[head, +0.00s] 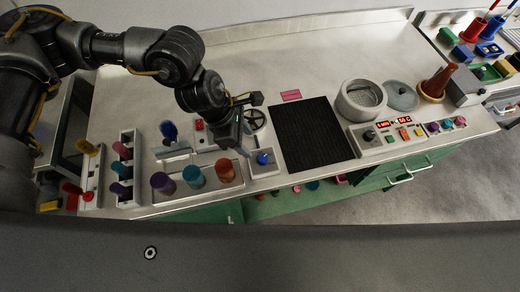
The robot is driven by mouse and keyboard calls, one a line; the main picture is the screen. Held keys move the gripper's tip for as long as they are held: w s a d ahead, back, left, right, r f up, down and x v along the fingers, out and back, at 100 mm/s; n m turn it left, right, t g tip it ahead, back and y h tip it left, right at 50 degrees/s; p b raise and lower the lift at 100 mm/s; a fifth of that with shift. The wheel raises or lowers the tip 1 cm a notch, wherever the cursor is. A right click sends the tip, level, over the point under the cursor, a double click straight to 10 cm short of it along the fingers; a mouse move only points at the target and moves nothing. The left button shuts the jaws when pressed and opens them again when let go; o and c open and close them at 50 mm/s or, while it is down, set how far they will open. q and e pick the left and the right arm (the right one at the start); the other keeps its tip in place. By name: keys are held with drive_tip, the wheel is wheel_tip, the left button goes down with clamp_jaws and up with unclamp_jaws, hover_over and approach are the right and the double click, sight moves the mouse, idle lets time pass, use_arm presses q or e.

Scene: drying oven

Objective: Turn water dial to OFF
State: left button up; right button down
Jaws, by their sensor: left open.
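A blue round knob (262,158) sits on a small pale panel near the front edge of the counter, left of the black mat. It may be the water dial, but its marks are too small to read. A dark spoked wheel (255,120) stands just behind it. My left gripper (245,115) is open and empty, beside the wheel and behind the blue knob, apart from the knob. The gripper body covers part of the panel's left side. I cannot tell whether the gripper touches the wheel. My right gripper is not in view.
Purple, teal and orange knobs (195,175) stand in a tray to the left. A black mat (312,132) lies to the right. Farther right are a round pot (361,99) and a control box (406,133) with red displays. The back of the counter is clear.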

sight(262, 158)
use_arm(q)
drive_tip(key=p+x, duration=0.2)
drive_tip(key=x, duration=0.6)
drive_tip(key=shift+d+f, duration=0.25)
drive_tip(key=shift+d, duration=0.05)
drive_tip(key=shift+p+x, duration=0.35)
drive_tip(key=shift+x, duration=0.45)
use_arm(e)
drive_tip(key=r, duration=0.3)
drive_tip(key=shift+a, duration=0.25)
use_arm(q)
drive_tip(key=c, duration=1)
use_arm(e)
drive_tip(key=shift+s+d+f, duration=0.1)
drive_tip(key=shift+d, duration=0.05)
